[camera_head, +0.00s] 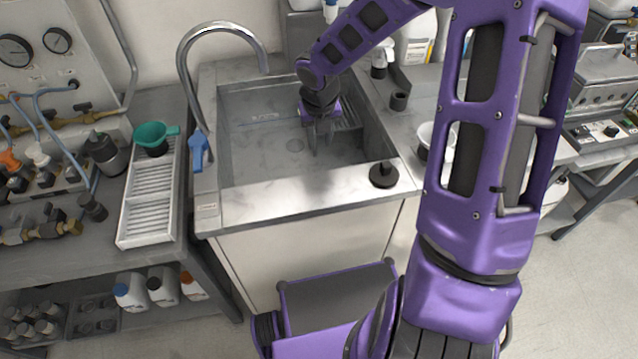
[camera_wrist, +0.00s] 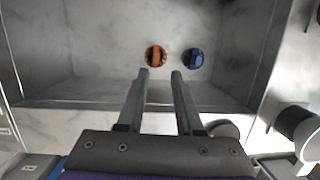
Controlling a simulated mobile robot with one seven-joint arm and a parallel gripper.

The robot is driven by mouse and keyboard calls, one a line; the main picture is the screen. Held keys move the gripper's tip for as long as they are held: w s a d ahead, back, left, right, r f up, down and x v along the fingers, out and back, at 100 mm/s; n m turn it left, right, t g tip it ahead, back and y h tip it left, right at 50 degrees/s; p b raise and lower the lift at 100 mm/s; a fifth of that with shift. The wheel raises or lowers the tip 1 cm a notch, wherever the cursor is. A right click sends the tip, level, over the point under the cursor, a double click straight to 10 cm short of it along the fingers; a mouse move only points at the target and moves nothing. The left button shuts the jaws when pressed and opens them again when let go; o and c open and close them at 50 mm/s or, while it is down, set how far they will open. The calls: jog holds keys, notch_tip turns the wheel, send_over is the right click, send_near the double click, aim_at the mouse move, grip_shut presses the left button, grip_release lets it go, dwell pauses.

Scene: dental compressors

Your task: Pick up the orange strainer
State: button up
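The orange strainer (camera_wrist: 156,56) is a small round piece on the grey basin floor in the wrist view. A blue round piece (camera_wrist: 193,58) lies just to its right, with a small gap between them. I cannot make out either piece in the head view. My gripper (camera_wrist: 160,74) is open and empty. Its fingertips show just below the two pieces in the picture, the left one near the orange strainer's lower edge. In the head view my gripper (camera_head: 321,150) points down inside the sink; its height above the floor is hard to tell.
The metal sink (camera_head: 310,183) has walls around my gripper. A curved faucet (camera_head: 188,70) rises at its left. A black stopper (camera_head: 384,174) stands on the front rim. A teal funnel (camera_head: 152,135) sits on a ribbed tray (camera_head: 128,232) at the left.

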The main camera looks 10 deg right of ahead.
jog(key=shift+g+y, duration=0.3)
jog(key=shift+g, duration=0.1)
jog(key=f+b, duration=0.1)
jog(key=f, duration=0.3)
jog(key=f+b, duration=0.2)
jog(key=f, duration=0.2)
jog(key=f+b, duration=0.1)
jog(key=f, duration=0.2)
jog(key=shift+w+d+f, duration=0.1)
jog(key=shift+w+f, duration=0.2)
jog(key=shift+f, duration=0.1)
jog(key=shift+w+f+b, duration=0.15)
jog(key=shift+f+b, duration=0.5)
jog(key=shift+f, duration=0.75)
jog(key=shift+w+f+b, duration=0.1)
jog(key=shift+f+b, duration=0.55)
jog(key=shift+f, duration=0.7)
grip_shut()
jog(key=shift+r, duration=0.1)
